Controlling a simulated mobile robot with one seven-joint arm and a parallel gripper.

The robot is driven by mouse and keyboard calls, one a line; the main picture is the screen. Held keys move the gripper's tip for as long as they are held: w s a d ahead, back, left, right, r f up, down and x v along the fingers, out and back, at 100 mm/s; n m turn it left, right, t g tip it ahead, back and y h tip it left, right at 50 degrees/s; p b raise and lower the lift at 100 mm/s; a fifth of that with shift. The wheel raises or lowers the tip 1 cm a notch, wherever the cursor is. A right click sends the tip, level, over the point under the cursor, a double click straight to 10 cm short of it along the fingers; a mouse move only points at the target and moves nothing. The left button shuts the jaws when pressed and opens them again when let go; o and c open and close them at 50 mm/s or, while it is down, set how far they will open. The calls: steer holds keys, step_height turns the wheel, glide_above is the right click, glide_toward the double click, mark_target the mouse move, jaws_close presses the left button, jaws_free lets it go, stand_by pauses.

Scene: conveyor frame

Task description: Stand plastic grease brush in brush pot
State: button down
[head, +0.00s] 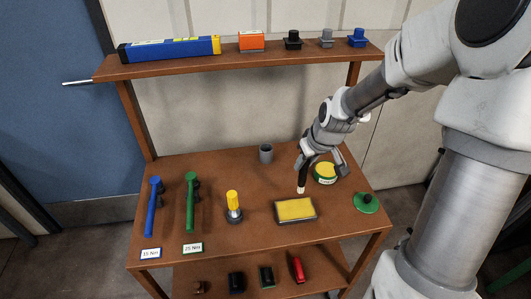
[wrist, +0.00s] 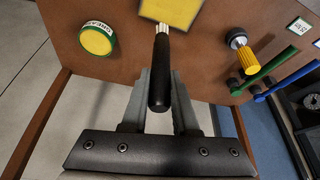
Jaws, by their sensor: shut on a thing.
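The grease brush (head: 303,172) has a black handle and a pale bristle end pointing down. My gripper (head: 324,155) is shut on its handle, over the right part of the table. In the wrist view the black handle (wrist: 160,85) sits between the fingers (wrist: 160,78), bristles towards the yellow pad. The bristle end is close to the far edge of the pad in the head view; I cannot tell whether it touches. The brush pot (head: 266,153) is a small grey cup standing upright at the table's back middle, left of my gripper. The pot is not seen in the wrist view.
A green and yellow grease tin (head: 325,173) stands open beside my gripper. Its green lid (head: 366,203) lies at the right. A framed yellow pad (head: 296,209) lies in front. A shelf (head: 170,65) runs above the back.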

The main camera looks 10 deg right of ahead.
steer(key=w+a+f+t, duration=0.1)
steer(key=w+a+t, duration=0.1)
steer(key=w, duration=0.8)
steer(key=w+a+f+t, duration=0.1)
steer(key=w+a, duration=0.2)
steer(key=w, duration=0.7)
steer(key=w+f+g+p, duration=0.3)
steer(key=w+f, duration=0.1)
steer(key=f, duration=0.2)
steer(key=shift+w+a+f, duration=0.3)
steer(key=shift+a+f, duration=0.05)
steer(key=shift+a, duration=0.1)
steer(key=shift+f, duration=0.2)
steer(key=c, duration=0.7)
jaws_free()
